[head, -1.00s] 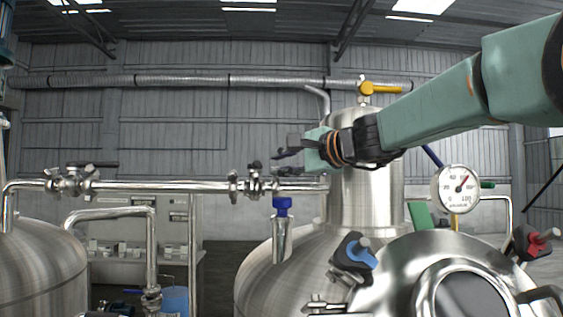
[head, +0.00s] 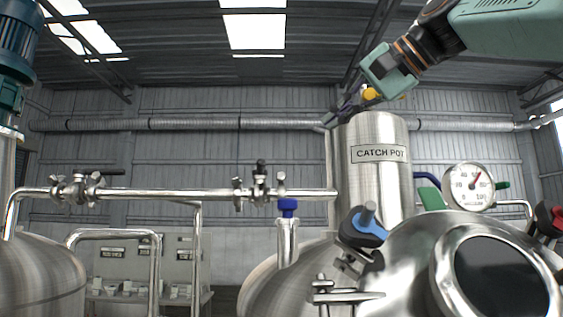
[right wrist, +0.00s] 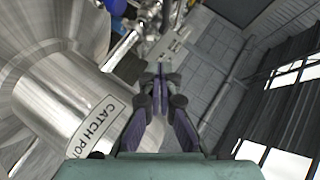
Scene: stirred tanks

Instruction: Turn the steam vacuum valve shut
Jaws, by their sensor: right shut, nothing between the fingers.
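A yellow valve handle (head: 371,94) shows above the top of the steel catch pot (head: 372,190), partly hidden by my right gripper. No label in view tells which valve is the steam vacuum valve. My right gripper (head: 337,114) is beside the upper left of the catch pot in the head view, near its top rim. Its dark fingers are together and hold nothing. In the right wrist view the shut fingers (right wrist: 160,80) point past the labelled side of the catch pot (right wrist: 60,85). I cannot tell whether they touch anything. My left gripper is not in view.
A horizontal pipe (head: 210,194) carries a valve with a black lever (head: 112,172) and another black-topped valve (head: 260,168). Blue (head: 287,205) and red (head: 555,218) handles and a pressure gauge (head: 469,187) stand around the tanks. Open air lies above the pipe.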

